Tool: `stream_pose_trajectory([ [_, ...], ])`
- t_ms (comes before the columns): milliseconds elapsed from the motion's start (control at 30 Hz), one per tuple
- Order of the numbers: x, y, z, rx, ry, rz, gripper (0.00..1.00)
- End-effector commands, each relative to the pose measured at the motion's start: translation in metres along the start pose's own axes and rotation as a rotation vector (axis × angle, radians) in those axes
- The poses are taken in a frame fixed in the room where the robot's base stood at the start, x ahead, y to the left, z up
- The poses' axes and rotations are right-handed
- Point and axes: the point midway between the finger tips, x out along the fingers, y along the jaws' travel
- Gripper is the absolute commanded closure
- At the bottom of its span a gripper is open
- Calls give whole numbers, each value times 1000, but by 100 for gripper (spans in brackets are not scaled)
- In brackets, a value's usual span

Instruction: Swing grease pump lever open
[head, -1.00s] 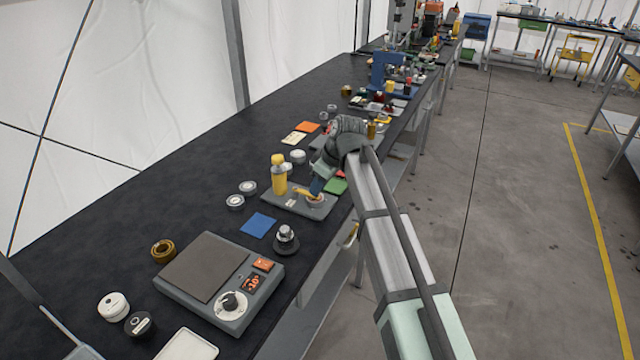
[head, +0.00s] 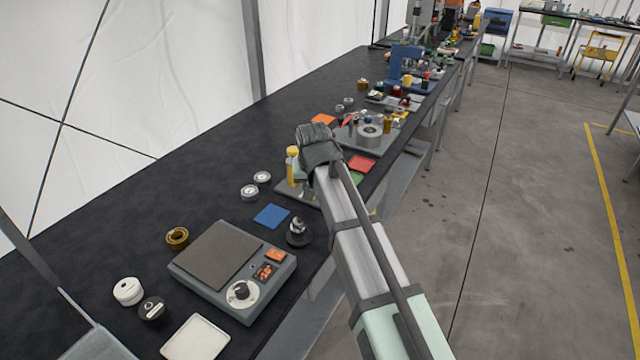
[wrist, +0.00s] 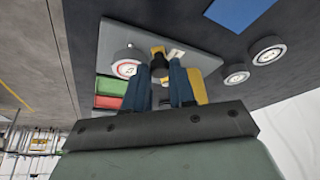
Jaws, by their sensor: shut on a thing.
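The grease pump has a yellow cylinder (head: 292,168) standing upright on a grey plate (head: 287,194). In the wrist view the plate (wrist: 135,36) lies beyond my fingers, and the yellow cylinder (wrist: 198,88) shows partly behind the right finger. My gripper (wrist: 162,76) has blue fingers over the plate, close beside the cylinder. They are shut on the lever (wrist: 159,66), of which a dark, knob-like part shows between them. In the head view my wrist and arm hide the fingertips and the lever, so its angle cannot be told there.
The dark bench is clear toward the tent wall.

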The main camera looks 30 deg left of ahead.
Motion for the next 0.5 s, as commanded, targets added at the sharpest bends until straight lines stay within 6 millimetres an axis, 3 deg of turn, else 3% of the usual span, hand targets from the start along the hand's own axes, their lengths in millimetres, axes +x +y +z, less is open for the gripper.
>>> stream_pose_trajectory([
  [500,4,-36,-9,408,-2,169,100],
])
